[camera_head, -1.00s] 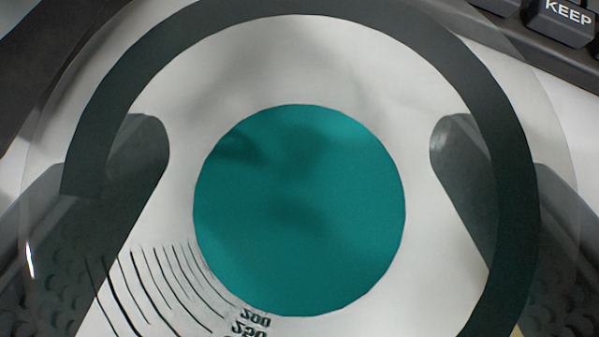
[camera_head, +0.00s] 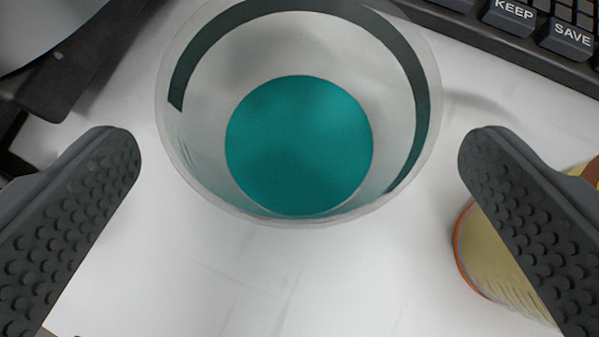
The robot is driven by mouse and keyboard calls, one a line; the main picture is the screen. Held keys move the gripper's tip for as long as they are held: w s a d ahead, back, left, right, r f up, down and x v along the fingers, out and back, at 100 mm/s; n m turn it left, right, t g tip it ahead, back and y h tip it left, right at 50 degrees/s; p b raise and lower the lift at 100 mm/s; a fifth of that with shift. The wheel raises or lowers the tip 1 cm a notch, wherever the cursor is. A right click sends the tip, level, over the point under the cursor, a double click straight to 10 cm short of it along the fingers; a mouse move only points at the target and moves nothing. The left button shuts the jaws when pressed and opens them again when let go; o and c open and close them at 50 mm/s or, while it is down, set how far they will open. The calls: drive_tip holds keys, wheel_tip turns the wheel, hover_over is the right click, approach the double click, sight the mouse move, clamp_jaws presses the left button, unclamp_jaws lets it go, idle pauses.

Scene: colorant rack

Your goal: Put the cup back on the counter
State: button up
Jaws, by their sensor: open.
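The cup (camera_head: 205,170) is clear, with a dark band near its rim and teal liquid (camera_head: 299,146) at the bottom. It stands upright on the white counter (camera_head: 240,270), seen from above in the upper middle of the camera view. My gripper (camera_head: 300,150) is open, with its two dark, bumpy fingers spread left and right of the cup. Clear gaps show between each finger and the cup in the picture. Nothing is held between the fingers.
A black keyboard (camera_head: 530,30) with KEEP and SAVE keys lies at the upper right. A yellowish round container (camera_head: 495,265) with an orange rim is partly behind the right finger. A dark and grey device (camera_head: 60,50) is at the upper left. The counter's lower middle is bare.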

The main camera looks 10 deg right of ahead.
drive_tip(key=v, duration=0.7)
drive_tip(key=s+a+r+n+t+y, duration=0.1)
drive_tip(key=s+a+r+t, duration=0.1)
drive_tip(key=s+a, duration=0.7)
drive_tip(key=s+a+r+n+t+y, duration=0.1)
drive_tip(key=s+a+t, duration=0.4)
drive_tip(key=s+a, duration=0.5)
drive_tip(key=s+r, duration=0.1)
drive_tip(key=s, duration=0.5)
drive_tip(key=shift+s+r, duration=0.2)
drive_tip(key=shift+r, duration=0.05)
